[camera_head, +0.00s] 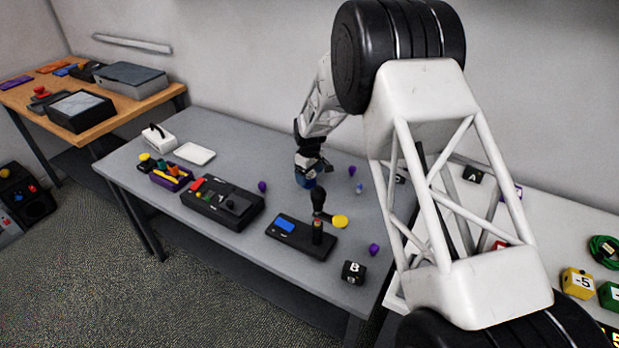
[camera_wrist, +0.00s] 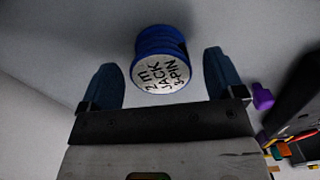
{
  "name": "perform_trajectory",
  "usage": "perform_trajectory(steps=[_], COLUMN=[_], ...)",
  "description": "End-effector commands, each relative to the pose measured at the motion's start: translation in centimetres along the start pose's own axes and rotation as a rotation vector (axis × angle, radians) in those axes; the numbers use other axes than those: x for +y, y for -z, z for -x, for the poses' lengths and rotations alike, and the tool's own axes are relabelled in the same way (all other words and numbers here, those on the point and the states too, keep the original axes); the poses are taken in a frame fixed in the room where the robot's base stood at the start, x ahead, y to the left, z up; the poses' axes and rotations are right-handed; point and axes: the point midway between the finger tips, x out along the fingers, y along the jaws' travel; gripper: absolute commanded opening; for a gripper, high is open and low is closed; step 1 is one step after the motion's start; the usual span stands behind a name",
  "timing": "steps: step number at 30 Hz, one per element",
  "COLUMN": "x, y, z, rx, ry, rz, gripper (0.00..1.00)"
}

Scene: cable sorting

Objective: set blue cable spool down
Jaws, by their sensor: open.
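The blue cable spool (camera_wrist: 160,42) shows in the wrist view with a white label reading "2 m JACK 3-PIN". It stands on the grey table, just ahead of and between the two fingertips. My gripper (camera_wrist: 163,75) is open, with a visible gap between each finger and the spool.
On the grey table (camera_head: 270,165), a black joystick box (camera_head: 300,240), a yellow disc (camera_head: 340,221) and a purple piece (camera_head: 262,186) lie near the spool. A black control box (camera_head: 222,203) is farther left. A wall rises behind.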

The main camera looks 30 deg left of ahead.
Motion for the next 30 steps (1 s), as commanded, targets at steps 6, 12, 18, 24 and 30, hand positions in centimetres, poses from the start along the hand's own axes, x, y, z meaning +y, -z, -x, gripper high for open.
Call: perform_trajectory(steps=[6, 12, 18, 24, 30], x=[0.0, 0.0, 0.0, 0.0, 0.0], y=[0.0, 0.0, 0.0, 0.0, 0.0], z=[3.4, 6.6, 9.1, 10.0, 10.2], rx=[0.002, 0.002, 0.002, 0.001, 0.000], ry=[-0.001, -0.001, -0.001, -0.001, 0.000], rz=[0.000, 0.000, 0.000, 0.000, 0.000], gripper=[0.88, 0.88, 0.88, 0.88, 0.88])
